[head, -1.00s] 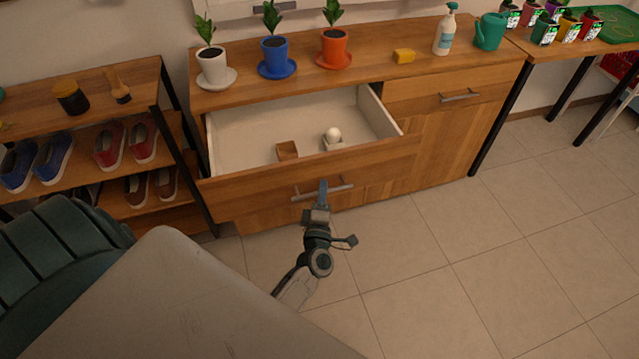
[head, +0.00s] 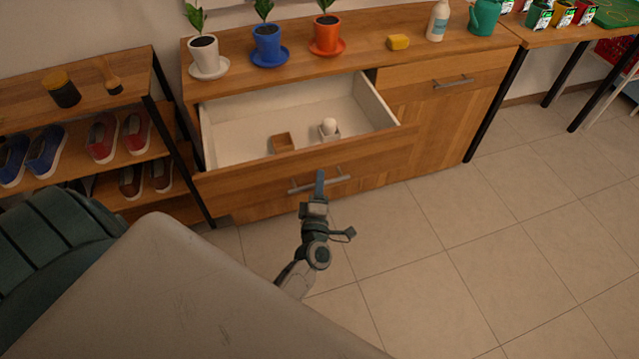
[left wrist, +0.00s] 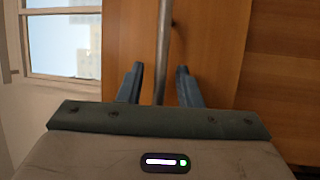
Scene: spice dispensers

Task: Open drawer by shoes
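The wide wooden drawer (head: 245,182) beside the shoe rack is pulled well out, and its white inside shows. It holds a small wooden box (head: 283,143) and a small white holder with a round white item (head: 329,126). My left gripper (head: 319,183) is at the drawer's metal handle (head: 300,187) in the head view. In the left wrist view, the handle bar (left wrist: 163,45) runs between the two spread fingers, with gaps on both sides. My right gripper is out of view.
The shoe rack (head: 150,57) with several shoes stands left of the cabinet. Plants in white (head: 204,55), blue (head: 267,45) and orange (head: 326,36) pots stand on the cabinet top. The tiled floor (head: 480,250) is clear at the right.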

